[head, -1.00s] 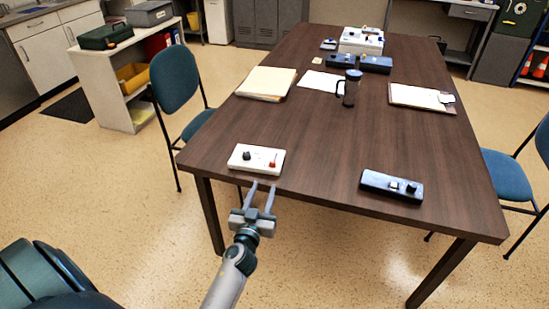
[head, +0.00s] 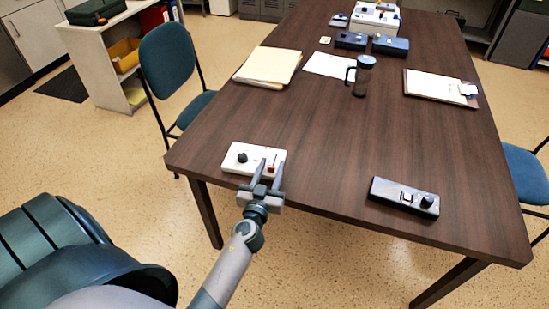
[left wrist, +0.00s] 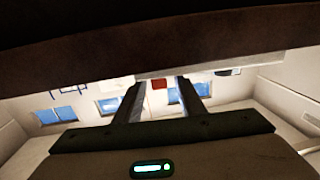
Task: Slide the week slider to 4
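A white control box (head: 238,165) with a black knob (head: 242,157) and a red slider handle (head: 271,168) lies at the near left edge of the table. No scale or numbers are readable on it. My left gripper (head: 272,162) is open, its two fingers pointing over the box, one on each side of the red handle. In the left wrist view, the red handle (left wrist: 160,84) shows between the spread fingers, with gaps beside it. Whether the fingers touch it cannot be told. My right gripper is not in view.
A dark box (head: 403,197) with a white switch and black knob lies on the near right of the table (head: 330,160). Folders (head: 268,67), a press jug (head: 362,76) and a clipboard (head: 441,88) stand further back. A blue chair (head: 175,65) is at the left side.

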